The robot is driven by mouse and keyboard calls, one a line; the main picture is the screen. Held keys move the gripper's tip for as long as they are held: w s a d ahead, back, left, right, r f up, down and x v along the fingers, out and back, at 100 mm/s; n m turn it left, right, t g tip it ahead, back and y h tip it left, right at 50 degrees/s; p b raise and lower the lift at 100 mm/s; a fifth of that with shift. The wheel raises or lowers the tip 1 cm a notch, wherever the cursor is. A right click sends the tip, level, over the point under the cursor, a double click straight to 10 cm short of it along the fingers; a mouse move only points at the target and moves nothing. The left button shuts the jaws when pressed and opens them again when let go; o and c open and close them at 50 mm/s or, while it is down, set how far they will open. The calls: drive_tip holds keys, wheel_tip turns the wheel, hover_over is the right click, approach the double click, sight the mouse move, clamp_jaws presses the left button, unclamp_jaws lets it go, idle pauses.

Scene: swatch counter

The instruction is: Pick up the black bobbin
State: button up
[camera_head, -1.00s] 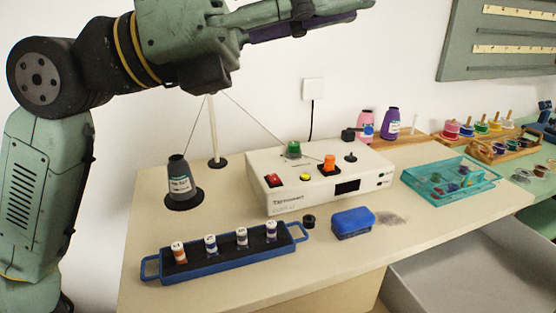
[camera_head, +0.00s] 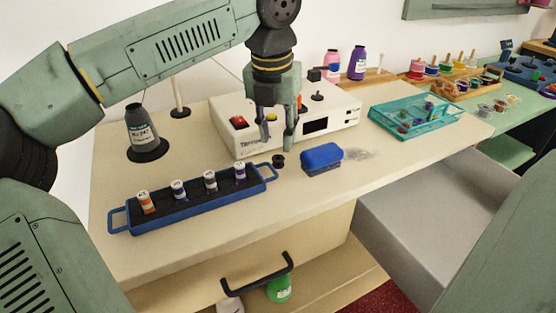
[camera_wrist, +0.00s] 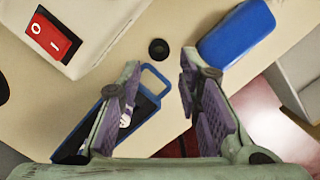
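The black bobbin (camera_head: 278,161) is small and round and lies on the cream counter. It sits between the end of the blue tray and the blue block. In the wrist view the bobbin (camera_wrist: 158,49) shows a ring face with a dark centre, beyond the fingertips and roughly in line with the gap between them. My gripper (camera_head: 278,142) points down above the counter, over the bobbin and in front of the white machine. In the wrist view my gripper (camera_wrist: 160,75) is open with nothing between its fingers.
A blue tray (camera_head: 195,208) with several labelled spools stands left of the bobbin. A blue block (camera_head: 321,160) is close on its right. The white winding machine (camera_head: 338,118) stands behind. A dark thread cone (camera_head: 142,130) is at left. An open grey drawer (camera_head: 420,205) lies at right.

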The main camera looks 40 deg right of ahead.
sight(278, 166)
drive_tip(key=shift+w+d+f+p, duration=0.1)
drive_tip(key=shift+f+p, duration=0.1)
drive_tip(key=shift+f, duration=0.8)
drive_tip(key=shift+w+d+f+p, duration=0.15)
drive_tip(key=shift+f+p, duration=0.1)
drive_tip(key=shift+f, duration=0.8)
drive_tip(key=shift+w+d+f+p, duration=0.1)
drive_tip(key=shift+f+p, duration=0.1)
drive_tip(key=shift+f, duration=0.8)
drive_tip(key=shift+c, duration=0.4)
drive_tip(key=c, duration=0.5)
drive_tip(key=shift+r, duration=0.1)
wheel_tip(278, 166, up, 10)
drive_tip(key=shift+f+b, duration=0.1)
drive_tip(key=shift+b, duration=0.4)
